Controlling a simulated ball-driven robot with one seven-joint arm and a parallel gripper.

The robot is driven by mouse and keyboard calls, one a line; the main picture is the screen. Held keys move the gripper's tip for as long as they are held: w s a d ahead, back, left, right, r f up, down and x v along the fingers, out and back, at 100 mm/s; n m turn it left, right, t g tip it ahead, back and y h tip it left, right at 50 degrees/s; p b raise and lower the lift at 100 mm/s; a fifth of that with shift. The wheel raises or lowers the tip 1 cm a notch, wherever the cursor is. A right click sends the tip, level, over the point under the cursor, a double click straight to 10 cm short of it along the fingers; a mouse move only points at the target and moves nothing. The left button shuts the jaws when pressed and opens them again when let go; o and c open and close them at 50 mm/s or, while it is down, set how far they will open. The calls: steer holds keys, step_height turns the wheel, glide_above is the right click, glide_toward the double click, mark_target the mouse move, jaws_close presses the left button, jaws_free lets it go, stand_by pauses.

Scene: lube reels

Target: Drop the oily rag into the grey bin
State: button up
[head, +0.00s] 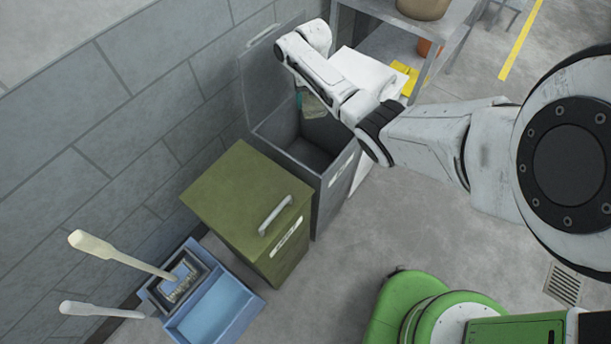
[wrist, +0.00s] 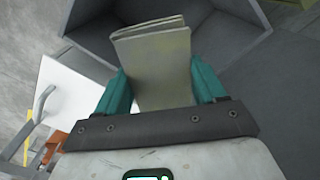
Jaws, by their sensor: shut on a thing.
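The oily rag (wrist: 155,62) is a folded, dull olive-grey cloth, upright between the teal fingers of my gripper (wrist: 160,88) in the wrist view. My gripper (head: 311,103) is shut on it. In the head view my arm partly hides the rag and the fingers. The grey bin (head: 334,190) stands against the wall with its lid (head: 262,82) raised. My gripper and the rag are above the bin's open mouth, near the lid. The wrist view shows the inside of the grey bin (wrist: 225,40) behind the rag.
A closed olive-green bin (head: 240,195) with a handle stands directly beside the grey bin. A blue mop bucket (head: 215,312) with two pale handles is in front of it. A metal table (head: 455,25) with a pot (head: 423,8) stands behind.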

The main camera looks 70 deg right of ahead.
step_height(320, 180, down, 5)
steer(key=b, duration=0.4)
steer(key=shift+f, duration=0.15)
steer(key=o, duration=1.2)
step_height(320, 180, up, 11)
steer(key=shift+f+b, duration=0.1)
steer(key=shift+b, duration=0.25)
